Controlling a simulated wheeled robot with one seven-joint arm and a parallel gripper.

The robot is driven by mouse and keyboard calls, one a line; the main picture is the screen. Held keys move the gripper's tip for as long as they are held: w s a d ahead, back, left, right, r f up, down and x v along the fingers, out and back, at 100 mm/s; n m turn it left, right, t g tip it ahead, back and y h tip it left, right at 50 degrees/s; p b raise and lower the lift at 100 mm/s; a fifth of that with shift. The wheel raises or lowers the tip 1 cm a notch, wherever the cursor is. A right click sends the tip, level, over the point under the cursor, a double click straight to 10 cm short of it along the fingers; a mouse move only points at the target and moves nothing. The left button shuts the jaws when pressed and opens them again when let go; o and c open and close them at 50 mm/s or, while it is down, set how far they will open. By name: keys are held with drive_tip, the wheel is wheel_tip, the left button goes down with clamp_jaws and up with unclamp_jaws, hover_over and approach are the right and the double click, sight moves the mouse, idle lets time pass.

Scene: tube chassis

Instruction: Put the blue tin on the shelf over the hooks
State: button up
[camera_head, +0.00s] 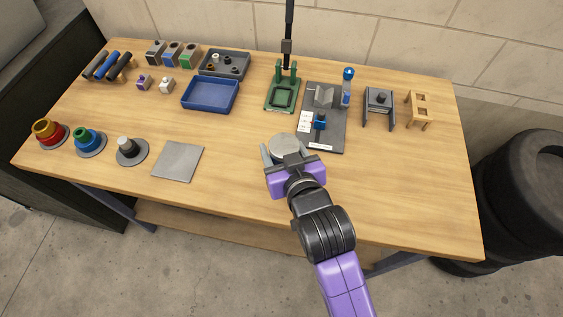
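No tin, shelf or hooks can be made out in the head view. My gripper (285,151) is over the front middle of the wooden table. Its fingers are apart, one on each side of a round, pale grey object (284,144). I cannot tell whether they touch it or whether it sits below them. A blue tray (210,107) lies at the back left. A small blue part (320,121) is on a dark grey plate (325,138) to the right of my gripper.
The table (400,185) is clear at the front right. A green stand (283,98), a dark fixture (379,103) and a wooden stand (419,108) are at the back. Ring stacks (87,142) and a grey square (178,161) lie left. Stacked tyres (525,195) stand at right.

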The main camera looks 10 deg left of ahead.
drive_tip(key=shift+f, duration=3.55)
drive_tip(key=shift+f, duration=0.2)
drive_tip(key=o, duration=1.6)
drive_tip(key=shift+r, duration=0.1)
drive_tip(key=shift+r, duration=0.2)
drive_tip(key=shift+s+d, duration=0.2)
drive_tip(key=shift+s, duration=0.15)
drive_tip(key=v, duration=1.1)
drive_tip(key=shift+d+b, duration=0.1)
drive_tip(key=shift+b, duration=0.3)
